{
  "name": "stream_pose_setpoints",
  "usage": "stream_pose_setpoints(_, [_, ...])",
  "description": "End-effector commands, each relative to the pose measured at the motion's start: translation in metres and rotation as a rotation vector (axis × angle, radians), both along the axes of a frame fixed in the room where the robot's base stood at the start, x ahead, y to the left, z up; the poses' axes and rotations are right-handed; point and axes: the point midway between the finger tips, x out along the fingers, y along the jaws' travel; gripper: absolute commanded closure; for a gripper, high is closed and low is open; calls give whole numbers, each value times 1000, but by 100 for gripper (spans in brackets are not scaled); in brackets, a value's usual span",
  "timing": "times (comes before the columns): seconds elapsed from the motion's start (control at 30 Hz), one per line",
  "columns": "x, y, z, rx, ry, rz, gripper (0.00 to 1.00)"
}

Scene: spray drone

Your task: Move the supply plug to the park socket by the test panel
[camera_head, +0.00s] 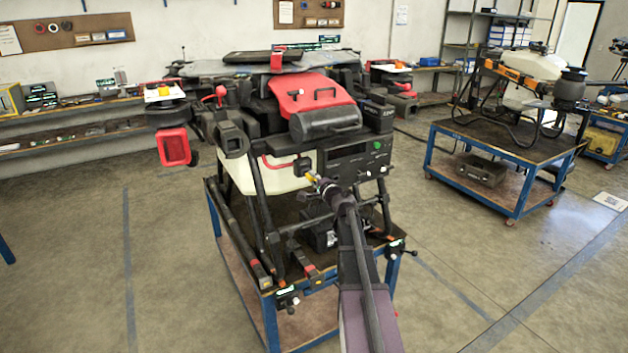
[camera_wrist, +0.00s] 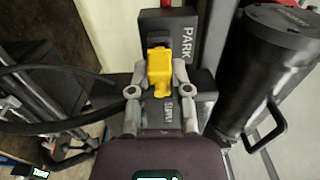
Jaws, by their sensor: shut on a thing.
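In the wrist view my gripper (camera_wrist: 158,78) is shut on the yellow supply plug (camera_wrist: 159,62), one finger on each side. The plug lies over dark blocks, just below the block marked PARK (camera_wrist: 165,24). A second label, partly covered and seemingly reading SUPPLY, shows beside my right finger. I cannot tell whether the plug is seated in a socket. In the head view my gripper (camera_head: 322,186) is at the drone's front, with the yellow plug (camera_head: 311,177) at its tip, left of the dark test panel (camera_head: 357,165) with a green button.
The drone (camera_head: 312,92) stands on a blue cart (camera_head: 268,318). In the wrist view a black cylinder (camera_wrist: 262,75) with a handle is close on the right. A black cable (camera_wrist: 60,125) runs in from the left. Another cart (camera_head: 480,185) stands at the right; open floor lies between.

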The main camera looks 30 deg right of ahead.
Motion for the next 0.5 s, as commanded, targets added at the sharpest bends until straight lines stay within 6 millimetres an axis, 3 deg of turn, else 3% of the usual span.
stream_pose_setpoints(0.5, [10,0,0,0,0,0,100])
